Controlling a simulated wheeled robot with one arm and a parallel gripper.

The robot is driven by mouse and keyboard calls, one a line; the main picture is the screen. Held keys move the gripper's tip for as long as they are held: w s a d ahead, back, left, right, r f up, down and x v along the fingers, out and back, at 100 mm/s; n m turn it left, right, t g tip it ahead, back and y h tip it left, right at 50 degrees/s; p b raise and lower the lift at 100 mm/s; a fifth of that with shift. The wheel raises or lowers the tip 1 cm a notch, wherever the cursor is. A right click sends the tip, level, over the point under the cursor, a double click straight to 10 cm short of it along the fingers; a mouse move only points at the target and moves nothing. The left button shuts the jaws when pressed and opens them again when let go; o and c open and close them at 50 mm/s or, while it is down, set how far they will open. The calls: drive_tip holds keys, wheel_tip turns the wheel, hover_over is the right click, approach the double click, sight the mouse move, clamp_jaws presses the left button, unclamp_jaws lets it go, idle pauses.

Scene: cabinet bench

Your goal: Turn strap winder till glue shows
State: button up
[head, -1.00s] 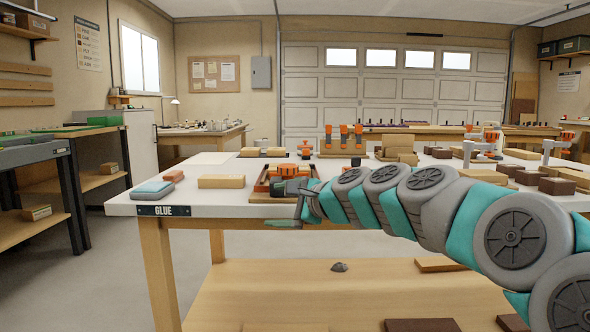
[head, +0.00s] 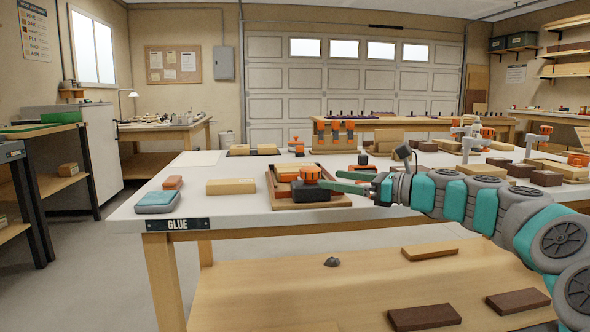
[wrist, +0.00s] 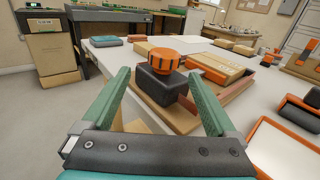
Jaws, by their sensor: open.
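The strap winder appears to be the black block (head: 312,191) with a ribbed orange knob (head: 310,174) on top. It sits in a shallow wooden tray (head: 337,204) on the white bench. In the wrist view the knob (wrist: 163,58) and black block (wrist: 160,85) are just ahead, between the finger lines. No lettering is legible on the knob. My gripper (head: 334,181) is open and empty, just right of the block, its green fingers pointing left; whether they touch it I cannot tell. It also shows in the wrist view (wrist: 152,76). A "GLUE" plate (head: 178,224) is on the bench's front edge.
Orange-and-wood pieces (wrist: 215,68) lie in the tray beside the block. A wood block (head: 231,186) and a blue-grey pad (head: 158,202) lie to the left. Clamps (head: 470,138) and dark blocks stand at the right.

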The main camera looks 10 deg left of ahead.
sight(320, 173)
drive_tip(key=shift+w+m, duration=0.3)
drive_tip(key=shift+w, duration=0.1)
drive_tip(key=shift+w+a, duration=0.15)
drive_tip(key=shift+a, duration=0.1)
drive_tip(key=shift+b+x, duration=0.4)
drive_tip(key=shift+x, duration=3.2)
drive_tip(key=shift+r, duration=0.2)
drive_tip(key=shift+c, duration=0.3)
drive_tip(key=c, duration=1.3)
drive_tip(key=shift+r, duration=0.15)
drive_tip(key=shift+m+t+p, duration=0.3)
drive_tip(key=shift+t+p, duration=0.1)
drive_tip(key=shift+t, duration=0.1)
